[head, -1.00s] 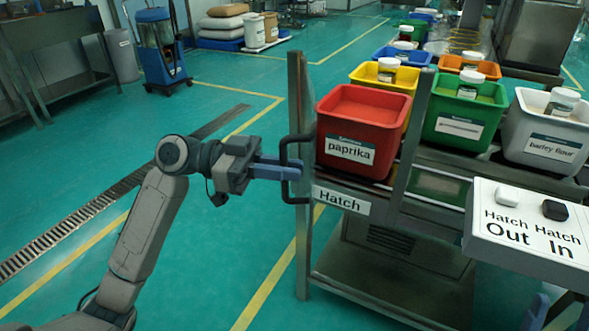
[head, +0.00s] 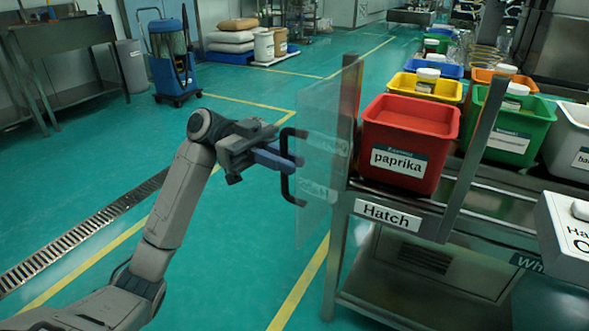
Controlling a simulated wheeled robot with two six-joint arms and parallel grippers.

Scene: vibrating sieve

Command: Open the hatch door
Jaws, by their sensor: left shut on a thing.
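The hatch door (head: 322,105) is a clear panel at the left end of the steel frame. It stands swung out from the frame post, at an angle to the opening. Its black handle (head: 287,190) is on the panel's left side. My left gripper (head: 292,162) is shut on the handle, its blue fingers at the handle's upright bar. The "Hatch" label (head: 387,215) is on the frame below the red paprika bin (head: 408,140). My right gripper is not clearly in view.
A white button box (head: 570,235) is at the right edge. Yellow (head: 425,88) and green (head: 508,125) bins stand behind the paprika bin. The green floor (head: 235,270) left of the door is clear, with a drain grate (head: 90,235) further left.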

